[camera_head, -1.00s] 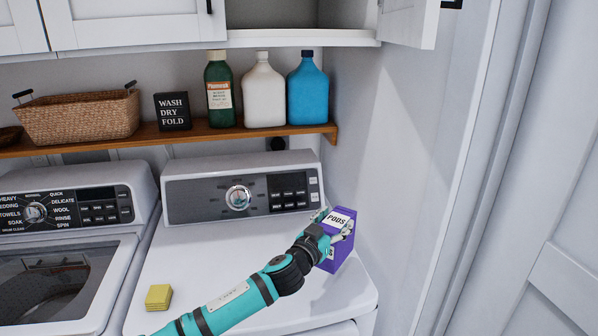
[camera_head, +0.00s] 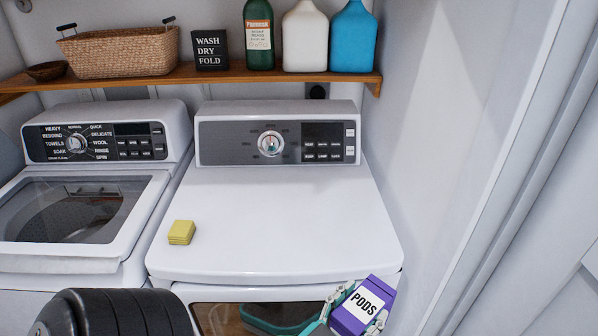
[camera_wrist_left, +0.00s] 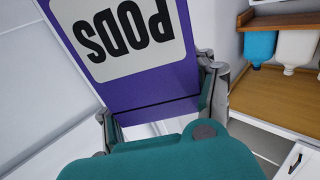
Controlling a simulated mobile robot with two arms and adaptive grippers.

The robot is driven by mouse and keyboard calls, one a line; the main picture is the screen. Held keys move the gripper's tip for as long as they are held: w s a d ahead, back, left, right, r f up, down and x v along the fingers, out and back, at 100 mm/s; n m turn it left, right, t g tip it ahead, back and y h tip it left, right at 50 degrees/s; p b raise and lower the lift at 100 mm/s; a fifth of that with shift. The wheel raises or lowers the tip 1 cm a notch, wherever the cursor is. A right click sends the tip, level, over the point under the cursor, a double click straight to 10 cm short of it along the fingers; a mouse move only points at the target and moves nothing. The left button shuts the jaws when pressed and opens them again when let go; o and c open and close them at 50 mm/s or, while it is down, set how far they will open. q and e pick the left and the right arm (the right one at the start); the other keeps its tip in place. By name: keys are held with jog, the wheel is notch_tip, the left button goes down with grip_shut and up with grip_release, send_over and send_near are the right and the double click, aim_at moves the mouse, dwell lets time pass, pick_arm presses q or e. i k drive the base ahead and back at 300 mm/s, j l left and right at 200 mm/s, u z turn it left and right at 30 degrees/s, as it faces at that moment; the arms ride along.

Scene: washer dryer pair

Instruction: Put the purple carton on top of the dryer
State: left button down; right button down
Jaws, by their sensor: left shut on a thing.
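The purple carton (camera_head: 365,304), with a white "PODS" label, is at the bottom right of the head view, at the dryer's front right corner. It is tilted. My left gripper (camera_head: 361,309) is shut on it, with fingers on both sides. In the left wrist view the carton (camera_wrist_left: 135,82) fills the upper middle between the fingers, its label upside down. The dryer (camera_head: 275,225) is the right-hand machine, with a broad white top. The carton is not resting on that top; its lower end is cut off. My right gripper is not in view.
A yellow sponge stack (camera_head: 181,232) lies on the dryer top's left side; the rest is clear. The washer (camera_head: 85,208) stands to the left. A wooden shelf (camera_head: 220,76) with basket, sign and bottles hangs behind. A wall (camera_head: 430,130) bounds the right.

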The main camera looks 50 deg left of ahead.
aim_at(234, 223)
jog(key=i+u, duration=0.1)
jog(key=u, duration=0.25)
jog(key=i+l+u, duration=0.1)
jog(key=u, duration=0.25)
jog(key=i+l+u, duration=0.1)
jog(key=u, duration=0.85)
